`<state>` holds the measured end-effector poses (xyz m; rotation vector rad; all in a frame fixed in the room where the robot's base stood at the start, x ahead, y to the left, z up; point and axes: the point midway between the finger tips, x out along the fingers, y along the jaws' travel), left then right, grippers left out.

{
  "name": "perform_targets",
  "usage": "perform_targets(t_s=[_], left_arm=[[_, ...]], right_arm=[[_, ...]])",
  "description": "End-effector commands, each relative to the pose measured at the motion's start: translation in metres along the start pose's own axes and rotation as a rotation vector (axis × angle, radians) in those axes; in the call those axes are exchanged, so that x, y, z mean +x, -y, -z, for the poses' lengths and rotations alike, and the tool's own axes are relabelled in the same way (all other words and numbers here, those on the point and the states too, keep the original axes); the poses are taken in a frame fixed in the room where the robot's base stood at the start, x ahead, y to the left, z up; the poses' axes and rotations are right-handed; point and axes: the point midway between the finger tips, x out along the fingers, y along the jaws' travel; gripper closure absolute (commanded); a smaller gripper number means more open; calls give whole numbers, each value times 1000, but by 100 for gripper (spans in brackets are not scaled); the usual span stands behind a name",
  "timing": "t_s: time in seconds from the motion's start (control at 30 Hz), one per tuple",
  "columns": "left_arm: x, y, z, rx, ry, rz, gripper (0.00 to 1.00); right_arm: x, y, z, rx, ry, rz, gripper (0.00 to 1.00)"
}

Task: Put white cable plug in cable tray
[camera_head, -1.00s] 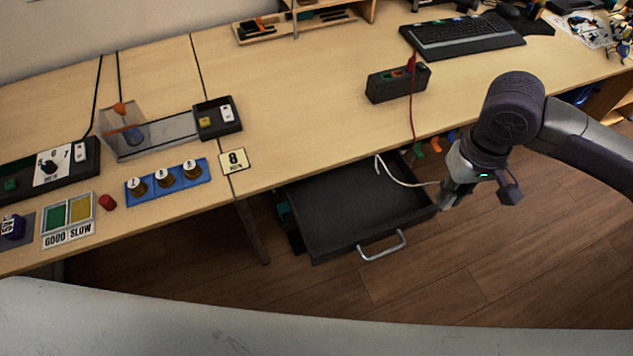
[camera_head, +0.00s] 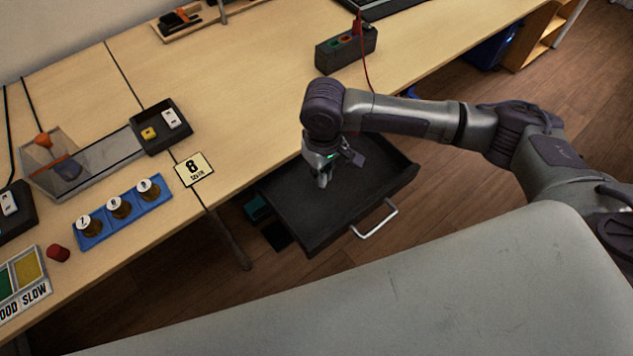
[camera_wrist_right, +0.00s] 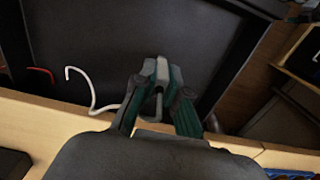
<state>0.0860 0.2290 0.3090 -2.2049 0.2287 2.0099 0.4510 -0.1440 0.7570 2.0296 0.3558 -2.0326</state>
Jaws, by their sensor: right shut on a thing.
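The cable tray (camera_head: 291,217) is an open dark drawer with a silver handle below the desk's front edge. My right gripper (camera_head: 323,180) points down over the tray; its height above the tray floor is hard to tell. In the right wrist view, the right gripper (camera_wrist_right: 161,72) is shut on the white cable plug (camera_wrist_right: 162,68), a pale piece between the fingertips, with the dark tray floor behind it. A white cable (camera_wrist_right: 88,90) curves at the left of the gripper. In the head view my arm hides most of the plug and cable. My left gripper is not in view.
The desk edge (camera_wrist_right: 60,122) runs close to the gripper in the wrist view. A black socket box (camera_head: 345,50) with a red cable (camera_head: 364,70) stands on the desk. A number 8 card (camera_head: 194,169) and a blue rack (camera_head: 124,212) lie to the left.

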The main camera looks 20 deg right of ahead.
Motion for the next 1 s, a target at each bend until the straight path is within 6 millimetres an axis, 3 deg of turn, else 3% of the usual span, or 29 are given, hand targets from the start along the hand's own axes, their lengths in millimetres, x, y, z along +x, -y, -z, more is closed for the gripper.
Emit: perform_targets(t_s=[0.23, 0.5, 0.83, 0.87, 1.0], left_arm=[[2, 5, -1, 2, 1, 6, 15], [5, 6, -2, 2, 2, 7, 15], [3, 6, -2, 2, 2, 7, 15], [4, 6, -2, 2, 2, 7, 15], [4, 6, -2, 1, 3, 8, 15]], right_arm=[[14, 7, 10, 1, 1, -2, 100], [47, 7, 9, 1, 0, -1, 100], [50, 7, 9, 1, 1, -1, 100], [50, 7, 9, 1, 0, -1, 85], [50, 7, 9, 1, 0, -1, 63]])
